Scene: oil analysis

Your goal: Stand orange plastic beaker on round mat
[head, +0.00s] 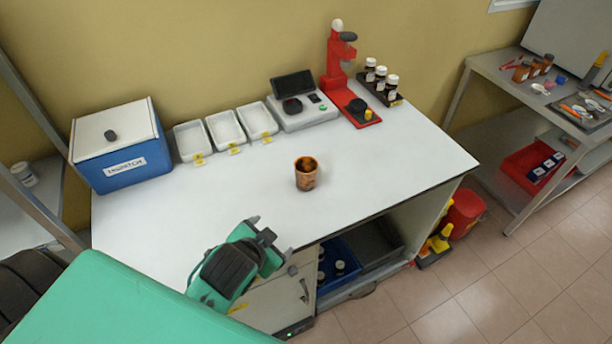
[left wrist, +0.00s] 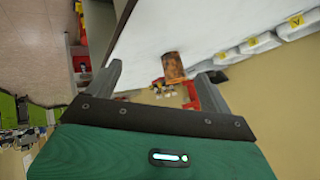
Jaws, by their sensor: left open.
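The orange plastic beaker (head: 306,174) stands upright near the middle of the white bench, with dark brown patches on it. My left gripper (head: 268,244) is open and empty over the bench's front edge, to the lower left of the beaker and apart from it. In the left wrist view the beaker (left wrist: 172,66) shows beyond and between the two open fingers (left wrist: 160,74). I cannot make out a separate round mat; a dark round disc (head: 357,105) lies on the red device's base, and another dark round part (head: 292,106) sits on the grey instrument. My right gripper is out of view.
A blue box with white lid (head: 122,150), white trays (head: 226,128), the grey instrument (head: 304,117), the red device (head: 338,70) and a rack of bottles (head: 381,88) line the back. The bench (head: 400,160) is clear around the beaker, especially to the right.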

